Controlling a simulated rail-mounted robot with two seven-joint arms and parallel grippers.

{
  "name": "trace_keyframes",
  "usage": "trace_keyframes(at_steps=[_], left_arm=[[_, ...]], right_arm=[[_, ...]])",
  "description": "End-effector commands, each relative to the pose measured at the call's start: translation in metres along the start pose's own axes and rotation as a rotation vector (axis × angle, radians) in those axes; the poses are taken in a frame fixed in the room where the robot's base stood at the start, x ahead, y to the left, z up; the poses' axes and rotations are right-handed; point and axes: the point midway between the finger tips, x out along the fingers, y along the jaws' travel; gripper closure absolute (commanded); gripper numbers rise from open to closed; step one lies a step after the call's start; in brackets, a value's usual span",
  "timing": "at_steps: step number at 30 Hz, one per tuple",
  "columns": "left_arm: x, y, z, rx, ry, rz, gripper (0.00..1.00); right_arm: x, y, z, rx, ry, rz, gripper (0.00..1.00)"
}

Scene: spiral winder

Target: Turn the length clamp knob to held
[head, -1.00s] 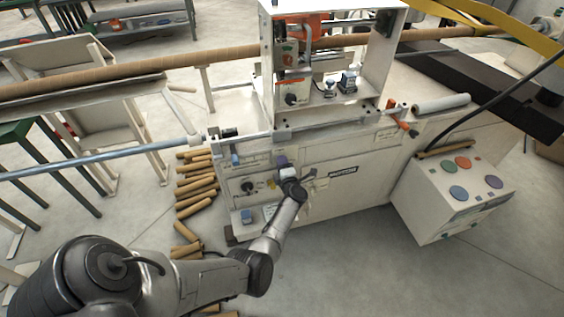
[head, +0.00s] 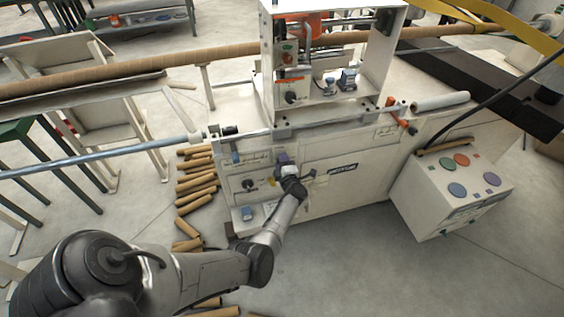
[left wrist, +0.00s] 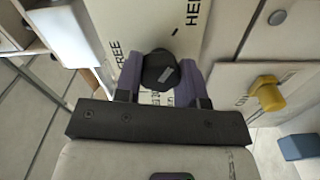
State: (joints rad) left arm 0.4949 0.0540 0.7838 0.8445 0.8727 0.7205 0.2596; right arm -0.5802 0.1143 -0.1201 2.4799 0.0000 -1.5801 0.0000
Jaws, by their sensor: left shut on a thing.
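The length clamp knob (left wrist: 160,72) is a dark faceted knob with a pale mark on its face. In the left wrist view it sits between the purple fingers of my left gripper (left wrist: 158,82), which is shut on it. The cream plate (left wrist: 150,22) behind it reads FREE to the left of the knob and HELD, partly cut off, to the upper right. In the head view my left gripper (head: 284,160) is against the front of the cream machine (head: 345,185), and the knob cannot be made out there. My right gripper is in neither view.
A yellow knob (left wrist: 267,93) on its own plate lies to the right of the fingers. A black dial (head: 248,184) is left of my gripper on the machine front. Cardboard tubes (head: 197,183) lie on the floor at left. A button console (head: 455,190) stands at right.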

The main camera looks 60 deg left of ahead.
Motion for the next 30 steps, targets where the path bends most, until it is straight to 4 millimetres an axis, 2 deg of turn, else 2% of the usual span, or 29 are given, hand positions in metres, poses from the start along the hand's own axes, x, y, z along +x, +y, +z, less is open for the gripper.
trace_keyframes(at_steps=[1, 9, 19, 23, 30], left_arm=[[0.000, 0.000, 0.000, 0.003, 0.000, 0.001, 0.63], [0.000, 0.000, 0.000, 0.001, 0.000, 0.001, 0.38], [-0.006, 0.001, 0.000, 0.001, -0.001, -0.001, 0.38], [-0.024, 0.002, 0.000, 0.001, -0.002, -0.001, 0.38], [-0.072, 0.002, 0.000, 0.002, -0.003, -0.001, 0.38]], right_arm=[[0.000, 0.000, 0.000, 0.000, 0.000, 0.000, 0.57], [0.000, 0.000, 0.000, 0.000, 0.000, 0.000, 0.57], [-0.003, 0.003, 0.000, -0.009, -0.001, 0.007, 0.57], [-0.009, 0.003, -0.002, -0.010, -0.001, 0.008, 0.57], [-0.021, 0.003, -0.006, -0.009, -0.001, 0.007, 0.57]])
